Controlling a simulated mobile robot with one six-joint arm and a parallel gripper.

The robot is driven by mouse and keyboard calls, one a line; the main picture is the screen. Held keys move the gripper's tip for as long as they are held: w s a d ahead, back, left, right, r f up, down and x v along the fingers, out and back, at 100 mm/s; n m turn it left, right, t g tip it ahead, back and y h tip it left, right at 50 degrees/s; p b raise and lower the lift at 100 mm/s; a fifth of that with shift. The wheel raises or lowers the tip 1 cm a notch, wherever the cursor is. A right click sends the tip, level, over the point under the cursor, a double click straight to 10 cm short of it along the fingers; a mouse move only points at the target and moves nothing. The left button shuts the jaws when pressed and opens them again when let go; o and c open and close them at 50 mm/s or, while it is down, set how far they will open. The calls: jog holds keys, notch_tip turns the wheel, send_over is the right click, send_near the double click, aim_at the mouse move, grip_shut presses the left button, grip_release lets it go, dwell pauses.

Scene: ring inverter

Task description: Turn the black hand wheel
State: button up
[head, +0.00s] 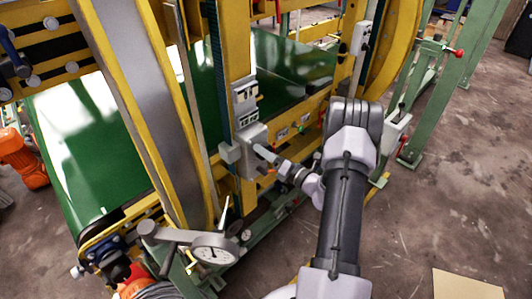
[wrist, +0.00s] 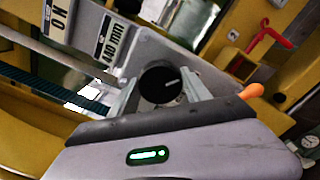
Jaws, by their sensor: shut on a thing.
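The black hand wheel (wrist: 160,84) shows in the wrist view as a round black knob with a short white line on its face. The line points to the right, tilted slightly upward. My gripper (wrist: 160,93) is shut on the wheel, one finger on each side of it. In the head view, my gripper (head: 264,154) reaches the light grey control box (head: 254,137) on the yellow post. The wheel cannot be made out there.
A red hook-shaped handle (wrist: 266,38) and an orange knob (wrist: 251,91) are right of the wheel in the wrist view. In the head view, a dial gauge (head: 214,249) stands lower left and a green belt (head: 80,140) lies behind. The floor at right is mostly clear.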

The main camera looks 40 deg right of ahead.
jog(key=o, duration=1.4)
jog(key=shift+s, duration=0.1)
jog(key=s+d+p, duration=0.1)
jog(key=s+p, duration=0.1)
jog(key=s, duration=1.5)
jog(key=shift+s+d, duration=0.15)
